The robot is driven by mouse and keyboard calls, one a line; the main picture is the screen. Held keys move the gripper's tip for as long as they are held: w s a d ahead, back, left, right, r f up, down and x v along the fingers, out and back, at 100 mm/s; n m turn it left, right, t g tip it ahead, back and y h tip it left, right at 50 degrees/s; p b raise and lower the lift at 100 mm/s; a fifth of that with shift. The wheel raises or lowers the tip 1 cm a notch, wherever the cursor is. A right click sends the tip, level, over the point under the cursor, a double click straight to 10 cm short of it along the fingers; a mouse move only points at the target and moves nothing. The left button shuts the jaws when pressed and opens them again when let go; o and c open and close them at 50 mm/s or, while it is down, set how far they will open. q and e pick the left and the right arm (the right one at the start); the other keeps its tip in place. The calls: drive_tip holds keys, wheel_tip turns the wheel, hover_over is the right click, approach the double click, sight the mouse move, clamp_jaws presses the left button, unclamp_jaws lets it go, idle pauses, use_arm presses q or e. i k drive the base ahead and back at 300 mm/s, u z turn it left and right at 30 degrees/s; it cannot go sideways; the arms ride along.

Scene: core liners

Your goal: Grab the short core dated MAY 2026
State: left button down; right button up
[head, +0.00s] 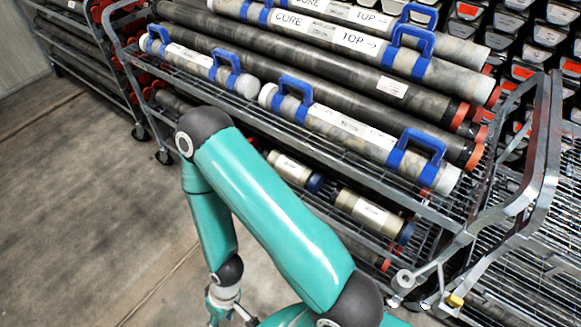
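Two short cores with blue end caps lie on a lower rack level behind my arm: a left short core (291,169) and a right short core (369,211). Each has a pale label whose date I cannot read, so I cannot tell which is MAY 2026. Two longer pale cores with blue handles, one at the left (190,62) and one at the right (350,130), lie on the level above. My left gripper (228,318) is low at the bottom edge, apart from the cores. Its fingertips are cut off. My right gripper is not in view.
A grey wire rack (420,206) holds several long dark cores and more handled cores marked CORE and TOP. A metal cart frame (520,190) stands at the right. Another rack (85,50) stands at the back left. The concrete floor (80,220) is clear.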

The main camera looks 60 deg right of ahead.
sight(311, 180)
drive_tip(key=u, duration=0.2)
drive_tip(key=i, duration=2.45)
drive_tip(key=z, duration=1.7)
drive_tip(key=i, duration=0.2)
drive_tip(key=z, duration=1.85)
drive_tip(key=k, duration=0.6)
drive_tip(key=z, duration=0.25)
drive_tip(key=i, duration=0.75)
drive_tip(key=z, duration=0.3)
